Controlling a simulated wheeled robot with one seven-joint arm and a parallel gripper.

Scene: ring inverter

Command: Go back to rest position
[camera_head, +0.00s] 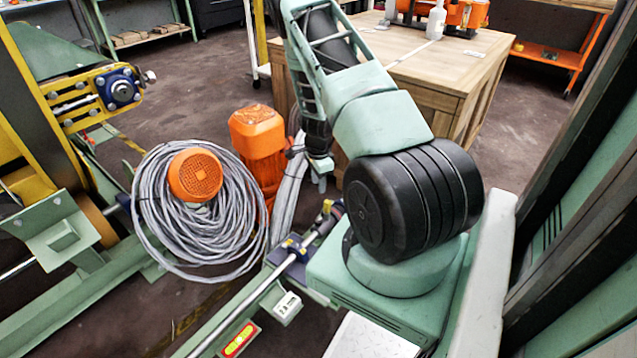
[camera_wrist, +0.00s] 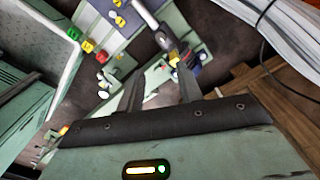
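My gripper (camera_head: 321,180) hangs below my green arm in the camera_head view, pointing down beside the orange motor and the grey cable. Its fingers are small there and partly hard to make out. In the camera_wrist view the two dark fingers of my gripper (camera_wrist: 161,82) stand apart with nothing visible between them, so it is open. Beyond them is a black clamp with blue and yellow parts (camera_wrist: 185,60). The task names no other object.
A coil of grey cable (camera_head: 165,225) surrounds an orange motor cap (camera_head: 195,174). A taller orange motor (camera_head: 260,140) stands beside it. A metal rail (camera_head: 235,325) runs below my gripper. A wooden table (camera_head: 455,72) is behind my arm. Bare floor (camera_head: 190,95) lies at the back left.

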